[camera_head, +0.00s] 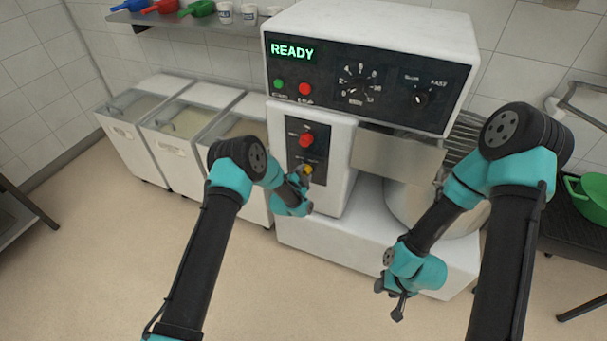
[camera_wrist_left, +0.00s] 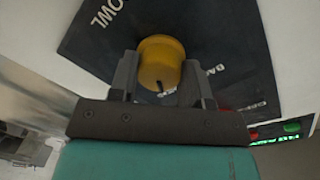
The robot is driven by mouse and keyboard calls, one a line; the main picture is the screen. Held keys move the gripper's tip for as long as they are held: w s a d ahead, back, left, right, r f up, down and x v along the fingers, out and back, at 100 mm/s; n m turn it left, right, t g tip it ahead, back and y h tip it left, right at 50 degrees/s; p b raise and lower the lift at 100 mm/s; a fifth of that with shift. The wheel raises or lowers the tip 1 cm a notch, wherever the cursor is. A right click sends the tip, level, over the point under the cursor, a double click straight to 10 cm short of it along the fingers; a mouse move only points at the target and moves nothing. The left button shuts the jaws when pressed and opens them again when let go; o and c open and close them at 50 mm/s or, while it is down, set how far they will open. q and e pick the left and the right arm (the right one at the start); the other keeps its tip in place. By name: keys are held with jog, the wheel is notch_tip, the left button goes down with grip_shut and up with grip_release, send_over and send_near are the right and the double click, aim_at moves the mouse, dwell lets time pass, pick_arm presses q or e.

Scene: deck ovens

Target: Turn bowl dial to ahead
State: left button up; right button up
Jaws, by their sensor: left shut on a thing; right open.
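The bowl dial is a yellow knob (camera_wrist_left: 162,64) with a dark pointer mark, on a dark panel (camera_wrist_left: 100,45) lettered "BOWL" in the left wrist view. In the head view the yellow knob (camera_head: 309,169) shows low on the mixer's column, partly hidden by my gripper. My left gripper (camera_head: 303,174) is shut on the knob, with one finger on each side of it in the left wrist view (camera_wrist_left: 160,82). The pointer mark points toward the gripper's base; its setting is too small to read. My right gripper (camera_head: 390,300) is open and empty, in front of the mixer base.
The white mixer (camera_head: 290,70) shows a green "READY" display (camera_head: 293,51). A red knob (camera_head: 306,139) sits just above the bowl dial. A steel bowl (camera_head: 405,200) is right of the column. White bins (camera_head: 140,150) stand at left.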

pick_arm(q)
jog(key=o, duration=0.9)
jog(key=shift+s, duration=0.15)
jog(key=v, duration=1.7)
jog(key=shift+s, duration=0.1)
